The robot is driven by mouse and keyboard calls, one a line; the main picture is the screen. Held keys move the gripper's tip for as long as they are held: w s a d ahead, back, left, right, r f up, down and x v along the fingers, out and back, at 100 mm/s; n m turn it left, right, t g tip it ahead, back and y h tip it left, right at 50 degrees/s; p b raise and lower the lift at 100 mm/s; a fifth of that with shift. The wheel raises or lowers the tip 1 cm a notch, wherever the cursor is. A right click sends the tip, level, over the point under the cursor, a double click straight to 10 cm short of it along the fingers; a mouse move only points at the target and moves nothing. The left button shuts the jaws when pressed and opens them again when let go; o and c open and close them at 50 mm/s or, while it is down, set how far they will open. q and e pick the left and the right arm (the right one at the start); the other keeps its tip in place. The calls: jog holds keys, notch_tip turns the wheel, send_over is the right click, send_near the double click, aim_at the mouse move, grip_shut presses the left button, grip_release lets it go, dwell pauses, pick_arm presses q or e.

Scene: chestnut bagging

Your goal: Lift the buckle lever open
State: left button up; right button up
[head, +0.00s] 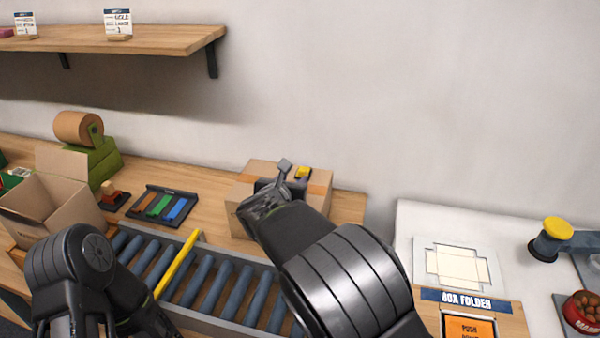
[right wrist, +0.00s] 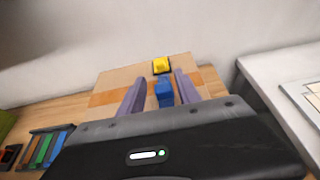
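A closed cardboard box (head: 246,210) with an orange-brown tape band sits on the wooden counter; it also fills the middle of the right wrist view (right wrist: 115,82). On its top is a small yellow part on a black base (right wrist: 161,65), also visible in the head view (head: 303,172). A blue part (right wrist: 164,93) lies nearer, in line with the yellow one; which is the buckle lever I cannot tell. My right gripper (right wrist: 160,95) is over the box with its two fingers apart, one on each side of the blue part. Contact is unclear. My left arm shows at lower left, its fingers out of view.
A roller conveyor (head: 215,290) with a yellow bar (head: 178,265) runs in front of the box. An open carton (head: 45,205), a green tape dispenser (head: 95,160) and a tray of coloured strips (head: 160,205) stand left. A white table (head: 410,215) stands right. A shelf (head: 150,40) hangs above left.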

aim_at(301, 172)
jog(key=p+x, duration=0.2)
jog(key=x, duration=0.4)
jog(key=shift+w+d, duration=0.15)
jog(key=shift+w, duration=0.05)
jog(key=shift+w+d+f+p, duration=0.15)
jog(key=shift+w+f+p, duration=0.2)
jog(key=shift+w, duration=0.2)
grip_shut()
